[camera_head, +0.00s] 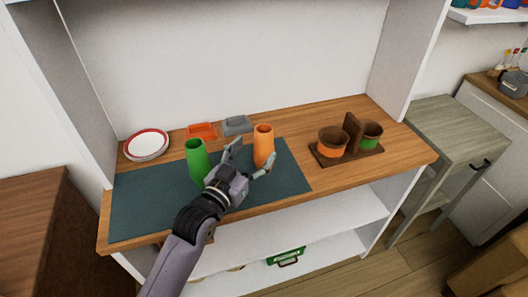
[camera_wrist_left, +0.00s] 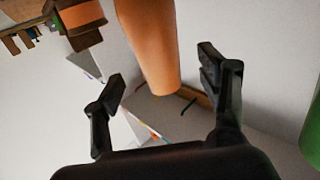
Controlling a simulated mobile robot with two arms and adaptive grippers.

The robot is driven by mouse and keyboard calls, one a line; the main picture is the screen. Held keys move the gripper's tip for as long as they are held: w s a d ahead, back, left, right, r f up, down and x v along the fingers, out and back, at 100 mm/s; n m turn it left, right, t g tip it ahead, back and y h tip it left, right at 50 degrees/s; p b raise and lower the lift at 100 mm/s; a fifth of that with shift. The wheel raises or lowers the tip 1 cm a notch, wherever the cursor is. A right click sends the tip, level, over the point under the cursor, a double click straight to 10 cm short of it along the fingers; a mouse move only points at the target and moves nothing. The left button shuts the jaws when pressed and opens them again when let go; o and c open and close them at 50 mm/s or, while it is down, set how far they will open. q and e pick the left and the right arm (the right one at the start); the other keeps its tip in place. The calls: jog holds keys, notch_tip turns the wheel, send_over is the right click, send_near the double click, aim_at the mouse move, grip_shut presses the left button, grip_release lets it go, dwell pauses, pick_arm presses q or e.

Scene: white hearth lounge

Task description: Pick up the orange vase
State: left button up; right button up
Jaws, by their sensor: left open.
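The orange vase (camera_head: 263,146) stands upright on the dark green mat (camera_head: 150,203) on the wooden counter. My left gripper (camera_head: 253,158) is open, with its fingers reaching toward the vase. In the left wrist view the vase (camera_wrist_left: 150,45) lies between the two open fingers (camera_wrist_left: 163,85) and ahead of them. I cannot tell whether either finger touches it. My right gripper is in neither view.
A green vase (camera_head: 196,158) stands close left of my left gripper; its edge shows in the wrist view (camera_wrist_left: 312,135). Orange (camera_head: 201,131) and grey (camera_head: 237,125) trays lie behind, a red-rimmed plate (camera_head: 146,145) far left. A wooden stand (camera_head: 352,158) holds two pots at right.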

aim_at(259, 145)
pick_arm(q)
jog(key=shift+w+d, duration=0.1)
jog(key=shift+w, duration=0.1)
jog(key=shift+w+d+r, duration=0.1)
jog(key=shift+w+d, duration=0.1)
jog(key=shift+w, duration=0.1)
jog(key=x, duration=0.3)
jog(key=shift+w+d, duration=0.25)
jog(key=shift+w, duration=0.05)
jog(key=shift+w+d, duration=0.15)
jog(key=shift+w, duration=0.15)
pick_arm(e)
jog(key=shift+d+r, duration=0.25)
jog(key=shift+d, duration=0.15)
pick_arm(q)
jog(key=c, duration=1.4)
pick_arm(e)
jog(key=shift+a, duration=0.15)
pick_arm(q)
jog(key=shift+p, duration=0.3)
jog(key=shift+c, duration=0.2)
